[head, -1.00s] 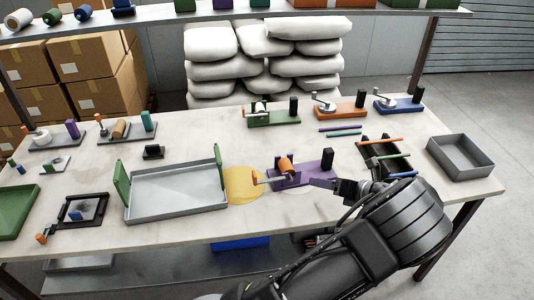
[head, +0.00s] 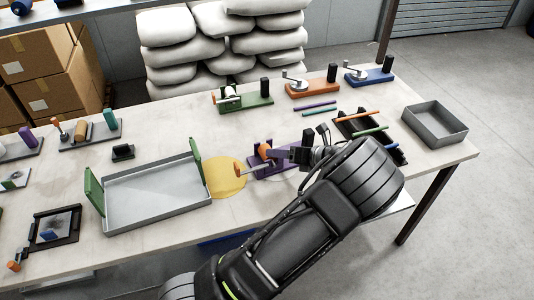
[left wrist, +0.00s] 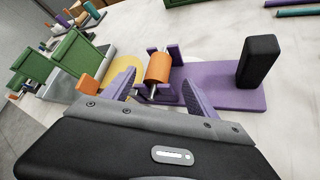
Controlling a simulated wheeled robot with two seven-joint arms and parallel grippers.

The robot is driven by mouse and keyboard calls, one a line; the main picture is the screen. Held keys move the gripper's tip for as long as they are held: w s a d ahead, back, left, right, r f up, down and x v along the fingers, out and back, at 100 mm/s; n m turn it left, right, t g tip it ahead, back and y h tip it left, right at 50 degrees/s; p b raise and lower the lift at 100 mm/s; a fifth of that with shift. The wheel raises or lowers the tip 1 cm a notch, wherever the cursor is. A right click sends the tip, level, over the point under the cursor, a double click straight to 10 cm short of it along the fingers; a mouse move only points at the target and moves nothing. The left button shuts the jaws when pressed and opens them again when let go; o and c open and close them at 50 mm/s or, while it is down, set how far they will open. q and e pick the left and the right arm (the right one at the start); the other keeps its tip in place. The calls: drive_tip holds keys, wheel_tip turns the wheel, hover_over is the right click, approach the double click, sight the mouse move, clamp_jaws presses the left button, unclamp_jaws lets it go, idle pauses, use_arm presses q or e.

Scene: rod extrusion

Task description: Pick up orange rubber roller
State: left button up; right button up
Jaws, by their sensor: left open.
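The orange rubber roller (head: 264,149) sits on a purple stand (head: 262,174) near the middle of the bench. In the left wrist view the roller (left wrist: 158,67) lies between the stand's purple uprights, on a metal shaft. My left gripper (head: 276,154) comes to it from the right in the head view, partly covering the stand. In the left wrist view the left gripper (left wrist: 158,78) is open, its fingers on either side of the roller's near end. I cannot tell whether they touch it. An orange-handled crank (head: 238,168) sticks out from the stand. My right gripper is not in view.
A black block (left wrist: 258,62) stands on the purple base. A grey tray with green ends (head: 155,195) lies left of a yellow disc (head: 226,177). A black rack with coloured rods (head: 352,124) and a grey bin (head: 435,123) are to the right. Green, orange and blue stands are behind.

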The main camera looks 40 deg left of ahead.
use_arm(q)
drive_tip(key=shift+a, duration=0.25)
drive_tip(key=p+x, duration=0.1)
drive_tip(key=x, duration=0.3)
drive_tip(key=shift+a+f+p, duration=0.15)
drive_tip(key=shift+a+p, duration=0.15)
drive_tip(key=shift+p, duration=0.05)
drive_tip(key=shift+c, duration=0.2)
clamp_jaws()
idle(0.6)
